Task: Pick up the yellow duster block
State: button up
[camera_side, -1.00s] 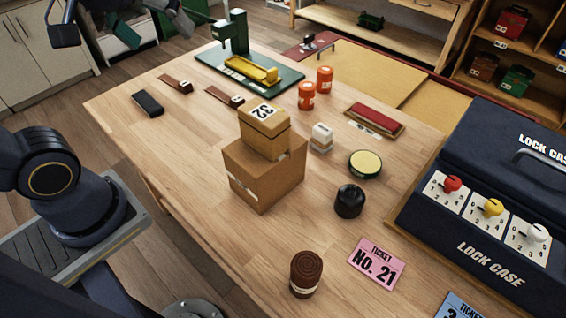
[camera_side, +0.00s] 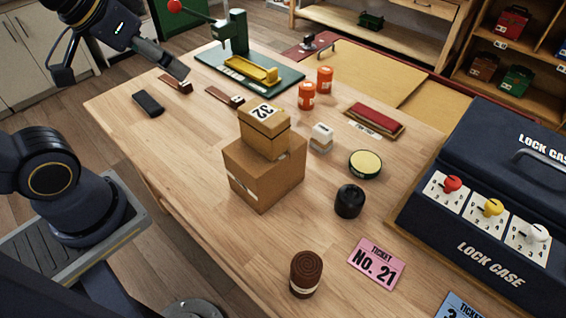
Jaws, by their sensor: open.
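My gripper (camera_side: 178,70) is at the top left, above the back left of the table. It is open, with one dark finger plainly seen and the other not clear; nothing shows in it. A long yellow piece (camera_side: 252,70) lies on the green base plate (camera_side: 212,62) of a press, to the right of my gripper and apart from it. A round tin with a pale yellow top (camera_side: 365,163) lies farther right. I cannot tell for sure which yellow thing is the duster block.
Two stacked brown boxes (camera_side: 262,170) stand mid-table. A dark block (camera_side: 148,104) and brown strips (camera_side: 176,84) lie below my gripper. The green press column (camera_side: 236,33) rises beside the yellow piece. A navy lock case (camera_side: 480,215) fills the right. The front left tabletop is clear.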

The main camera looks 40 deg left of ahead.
jog(key=w+a+f, duration=0.1)
jog(key=w+a, duration=0.1)
jog(key=w, duration=1.8)
jog(key=w+a+f, duration=0.1)
jog(key=w+f, duration=0.2)
jog(key=f, duration=0.6)
jog(key=w+a+f+g, duration=0.1)
jog(key=w+f, duration=0.2)
jog(key=f, duration=0.6)
jog(key=w+a+f+n+g, duration=0.1)
jog(key=w+f, duration=0.2)
jog(key=f, duration=0.6)
jog(key=shift+w+a+f, duration=0.3)
jog(key=shift+w+f, duration=0.1)
jog(key=x, duration=0.5)
jog(key=shift+a+f, duration=0.25)
jog(key=shift+f, duration=0.1)
jog(key=shift+c, duration=0.3)
